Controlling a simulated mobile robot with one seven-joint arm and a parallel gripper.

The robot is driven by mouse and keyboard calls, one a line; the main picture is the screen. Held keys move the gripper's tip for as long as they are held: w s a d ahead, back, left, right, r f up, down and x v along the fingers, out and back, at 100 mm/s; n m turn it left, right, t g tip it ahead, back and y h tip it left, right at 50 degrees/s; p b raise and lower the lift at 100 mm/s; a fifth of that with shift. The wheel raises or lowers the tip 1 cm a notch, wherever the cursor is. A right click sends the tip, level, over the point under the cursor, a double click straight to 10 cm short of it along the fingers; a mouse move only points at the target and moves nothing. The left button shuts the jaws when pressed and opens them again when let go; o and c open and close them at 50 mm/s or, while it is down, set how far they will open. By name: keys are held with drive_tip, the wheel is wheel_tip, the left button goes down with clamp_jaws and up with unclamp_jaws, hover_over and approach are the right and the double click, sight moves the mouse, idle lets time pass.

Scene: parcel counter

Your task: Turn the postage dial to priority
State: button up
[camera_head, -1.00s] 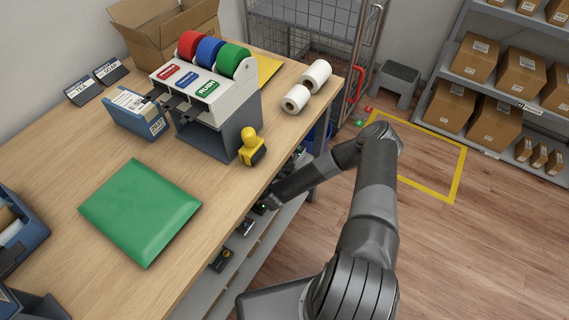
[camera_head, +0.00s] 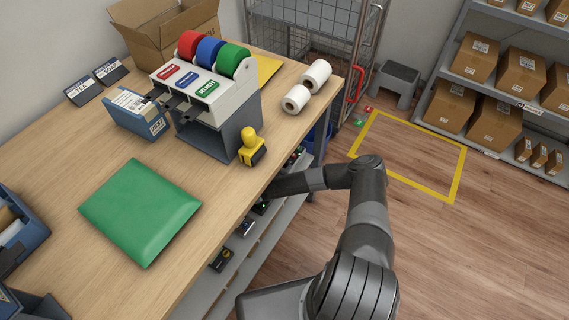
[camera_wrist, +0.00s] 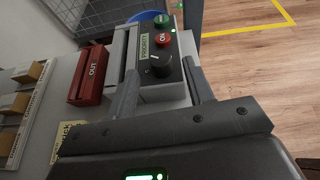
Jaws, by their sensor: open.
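In the wrist view the black postage dial (camera_wrist: 161,66) sits on a dark control panel at the counter's front. A pale mark shows on its knob, but I cannot tell its exact pointing. A green-and-white PRIORITY label (camera_wrist: 145,46) is just above it. My gripper (camera_wrist: 160,71) is open, with one finger on each side of the dial. I cannot tell whether either finger touches it. In the head view my gripper is hidden by the counter edge and my arm.
A red ON button (camera_wrist: 163,41) and a green button (camera_wrist: 162,20) are on the same panel, close beyond the dial. A red OUT box (camera_wrist: 92,75) is to the left. The wooden counter (camera_head: 195,225) carries a green parcel (camera_head: 140,211) and a yellow-handled stamp (camera_head: 251,148).

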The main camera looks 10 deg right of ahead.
sight(284, 167)
drive_tip(key=shift+x, duration=1.6)
drive_tip(key=c, duration=1)
drive_tip(key=shift+a+g, duration=0.1)
drive_tip(key=shift+g, duration=0.2)
drive_tip(key=m+g+h, duration=0.2)
drive_tip(key=m+g, duration=0.1)
drive_tip(key=shift+w+a+h, duration=0.15)
drive_tip(key=shift+h, duration=0.15)
drive_tip(key=shift+w+m+g+h, duration=0.15)
drive_tip(key=shift+m+g+h, duration=0.45)
drive_tip(key=shift+m+g, duration=0.6)
drive_tip(key=shift+m, duration=0.3)
